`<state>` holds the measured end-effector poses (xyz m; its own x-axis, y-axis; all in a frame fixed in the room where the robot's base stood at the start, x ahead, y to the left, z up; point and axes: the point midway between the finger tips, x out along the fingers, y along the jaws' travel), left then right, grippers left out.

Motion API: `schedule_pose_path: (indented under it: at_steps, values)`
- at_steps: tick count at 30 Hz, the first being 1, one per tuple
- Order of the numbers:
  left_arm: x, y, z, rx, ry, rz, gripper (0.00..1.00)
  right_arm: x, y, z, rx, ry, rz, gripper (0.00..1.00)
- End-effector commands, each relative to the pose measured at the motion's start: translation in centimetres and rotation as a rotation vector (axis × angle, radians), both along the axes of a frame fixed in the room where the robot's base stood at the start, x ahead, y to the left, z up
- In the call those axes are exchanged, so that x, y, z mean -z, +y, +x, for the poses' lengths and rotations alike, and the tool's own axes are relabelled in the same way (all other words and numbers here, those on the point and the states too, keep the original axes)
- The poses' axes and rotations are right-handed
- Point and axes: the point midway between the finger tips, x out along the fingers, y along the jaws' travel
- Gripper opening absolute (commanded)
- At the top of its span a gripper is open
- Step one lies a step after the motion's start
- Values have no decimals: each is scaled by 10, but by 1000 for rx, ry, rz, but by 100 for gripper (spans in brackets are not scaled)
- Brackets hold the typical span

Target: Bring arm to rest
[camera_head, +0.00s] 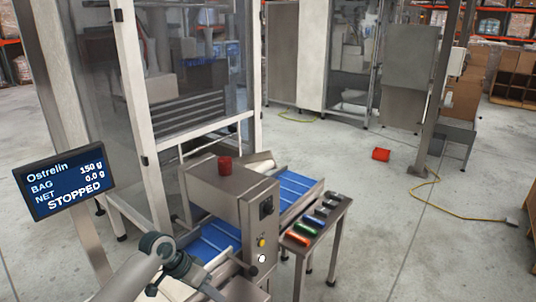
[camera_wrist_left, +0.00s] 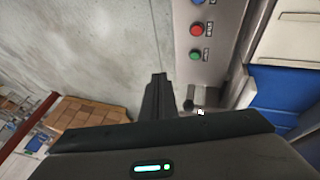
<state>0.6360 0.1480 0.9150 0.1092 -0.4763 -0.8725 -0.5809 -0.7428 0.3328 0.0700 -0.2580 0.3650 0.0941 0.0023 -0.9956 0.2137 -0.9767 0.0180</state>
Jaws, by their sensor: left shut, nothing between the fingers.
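My left arm (camera_head: 160,255) comes in from the bottom left of the head view and reaches toward the near side of the weigher. In the left wrist view my left gripper (camera_wrist_left: 158,92) is shut and empty, its dark fingers pointing up the picture. The fingers are beside a grey control panel (camera_wrist_left: 210,65) with a red button (camera_wrist_left: 197,30) and a green button (camera_wrist_left: 195,55). I cannot tell whether they touch it. My right gripper is not in view.
The weigher housing (camera_head: 215,195) stands over a blue conveyor (camera_head: 292,190). A screen (camera_head: 64,182) at left reads STOPPED. A small side table (camera_head: 335,232) carries several coloured items.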

Motion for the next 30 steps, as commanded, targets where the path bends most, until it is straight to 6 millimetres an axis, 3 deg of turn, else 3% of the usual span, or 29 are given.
schedule_pose_path:
  at_steps: [8, 17, 23, 30]
  values:
    - [41, -17, -49, 2, -15, 20, 0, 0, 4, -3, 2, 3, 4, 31]
    - [89, -28, -137, -57, -53, 60, 0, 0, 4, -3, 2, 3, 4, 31]
    - [106, -19, -197, -140, -73, 106, 0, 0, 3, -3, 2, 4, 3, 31]
    - [111, 10, -270, -271, -86, 188, 0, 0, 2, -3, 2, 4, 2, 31]
